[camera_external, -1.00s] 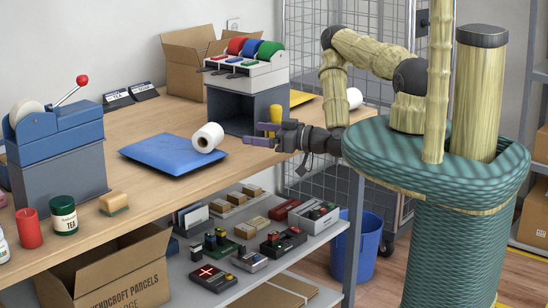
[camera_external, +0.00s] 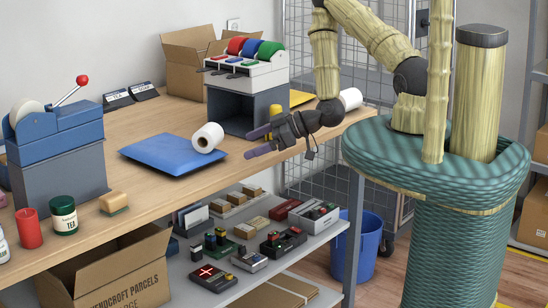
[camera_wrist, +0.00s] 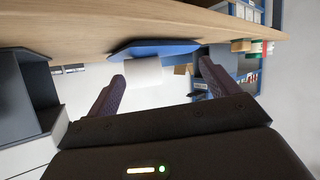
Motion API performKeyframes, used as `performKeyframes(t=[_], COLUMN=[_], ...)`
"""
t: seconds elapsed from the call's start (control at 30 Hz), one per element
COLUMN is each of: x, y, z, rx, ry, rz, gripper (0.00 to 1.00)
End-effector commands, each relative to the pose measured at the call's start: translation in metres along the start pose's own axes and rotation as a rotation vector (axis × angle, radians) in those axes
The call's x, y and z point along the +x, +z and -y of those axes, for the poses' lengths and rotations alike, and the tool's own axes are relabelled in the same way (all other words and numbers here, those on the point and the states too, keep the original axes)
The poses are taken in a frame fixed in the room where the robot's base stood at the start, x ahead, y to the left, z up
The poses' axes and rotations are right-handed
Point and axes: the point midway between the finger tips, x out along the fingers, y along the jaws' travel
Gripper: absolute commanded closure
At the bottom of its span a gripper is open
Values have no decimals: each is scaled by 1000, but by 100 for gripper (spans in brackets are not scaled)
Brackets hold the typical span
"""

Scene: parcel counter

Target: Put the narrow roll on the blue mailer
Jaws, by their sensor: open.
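A white roll (camera_external: 207,138) lies at the right corner of the blue mailer (camera_external: 160,153) on the counter. A second white roll (camera_external: 350,98) lies at the counter's far right end; I cannot tell for sure which roll is the narrower. My gripper (camera_external: 258,143) is open and empty, to the right of the first roll and apart from it, with fingers pointing left. In the wrist view, the roll (camera_wrist: 143,71) shows between my gripper's open fingers (camera_wrist: 162,77), farther off, against the mailer (camera_wrist: 165,48).
A grey stand (camera_external: 245,104) with red, blue and green tape dispensers is close behind my gripper. A blue dispenser (camera_external: 60,140), a red candle (camera_external: 29,228), a green jar (camera_external: 64,216) and a sponge (camera_external: 114,203) stand at left.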

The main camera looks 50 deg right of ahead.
Motion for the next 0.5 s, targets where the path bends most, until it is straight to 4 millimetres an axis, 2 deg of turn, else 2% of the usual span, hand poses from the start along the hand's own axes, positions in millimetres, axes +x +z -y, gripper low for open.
performKeyframes(t=[0.27, 0.5], x=[-25, -71], y=[0, -16], z=[-26, -49], rx=[-17, 84], ry=[5, 117], rz=[351, 604], gripper=[13, 13])
